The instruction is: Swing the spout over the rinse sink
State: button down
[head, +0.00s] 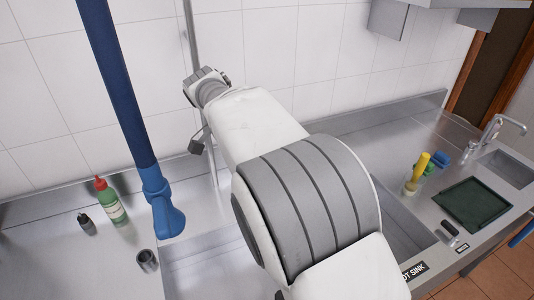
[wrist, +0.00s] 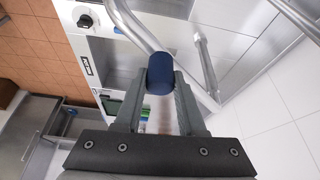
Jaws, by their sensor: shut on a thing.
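In the wrist view my gripper (wrist: 160,80) is shut on a dark blue sleeve (wrist: 160,70), with one finger on each side of it. A bent steel pipe (wrist: 135,25), which looks like the spout, runs just beyond the sleeve; how they join is not clear. In the head view my own arm crosses the middle and hides the gripper, the held sleeve and part of the sinks. A steel basin edge (head: 190,258) shows left of the arm, and another basin (head: 408,232) shows right of it. Which one is the rinse sink cannot be read.
A blue sprayer (head: 165,210) hangs at the left. A green bottle (head: 111,203), a small dark bottle (head: 86,223) and a metal cup (head: 147,260) stand near it. At the right are a yellow-topped item (head: 418,170), a dark green tray (head: 473,204) and a small tap (head: 492,128).

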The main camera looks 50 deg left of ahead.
jog(key=shift+s+a+r+m+p, duration=0.15)
jog(key=shift+s+a+m+p, duration=0.15)
jog(key=shift+a, duration=0.2)
jog(key=c, duration=0.5)
grip_release()
jog(key=shift+a, duration=0.15)
jog(key=v, duration=1.2)
